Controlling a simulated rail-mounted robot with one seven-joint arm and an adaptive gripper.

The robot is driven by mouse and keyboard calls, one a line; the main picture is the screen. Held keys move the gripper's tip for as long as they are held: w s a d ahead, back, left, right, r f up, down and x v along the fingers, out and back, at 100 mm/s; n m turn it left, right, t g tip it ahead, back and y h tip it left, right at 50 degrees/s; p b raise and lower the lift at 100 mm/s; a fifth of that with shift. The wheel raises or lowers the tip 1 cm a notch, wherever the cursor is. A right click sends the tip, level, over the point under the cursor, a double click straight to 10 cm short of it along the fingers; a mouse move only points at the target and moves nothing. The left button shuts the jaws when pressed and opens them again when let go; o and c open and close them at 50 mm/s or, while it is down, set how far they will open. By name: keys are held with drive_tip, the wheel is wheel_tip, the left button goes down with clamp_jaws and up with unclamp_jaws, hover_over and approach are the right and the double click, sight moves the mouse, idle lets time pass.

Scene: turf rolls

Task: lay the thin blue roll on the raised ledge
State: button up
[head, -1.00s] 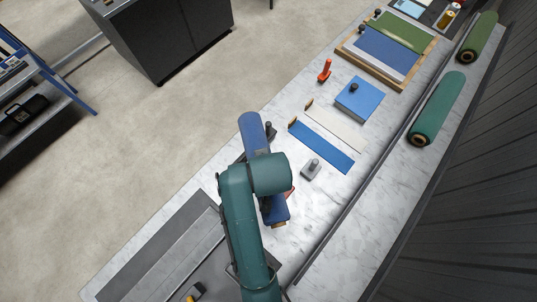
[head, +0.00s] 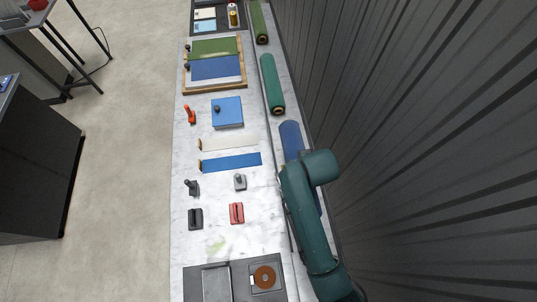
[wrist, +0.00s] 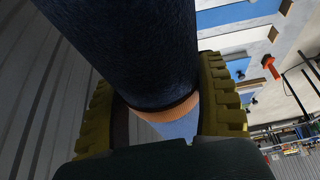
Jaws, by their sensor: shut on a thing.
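The thin blue roll (head: 291,138) is in my gripper; its far end shows in the head view beyond my arm, which hides the rest. It lies over the raised ledge (head: 291,114) along the wall, roughly in line with it. I cannot tell whether it touches the ledge. In the wrist view the dark blue roll (wrist: 130,45) fills the middle, with an orange-brown ring. The yellow-padded fingers of my gripper (wrist: 162,104) are shut on it from both sides. My arm hides the gripper in the head view.
A teal-green roll (head: 272,82) lies on the ledge just beyond the blue roll, and a darker green roll (head: 259,22) lies farther on. The lower counter holds a blue box (head: 228,113), flat strips (head: 231,162) and small tools. The ribbed dark wall (head: 420,130) borders the ledge.

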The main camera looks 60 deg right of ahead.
drive_tip(key=shift+s+d, duration=0.15)
drive_tip(key=shift+f+b, duration=2.25)
drive_tip(key=shift+f, duration=2.45)
drive_tip(key=o, duration=1.2)
drive_tip(key=shift+o, duration=0.2)
drive_tip(key=shift+f, duration=0.1)
drive_tip(key=v, duration=1.2)
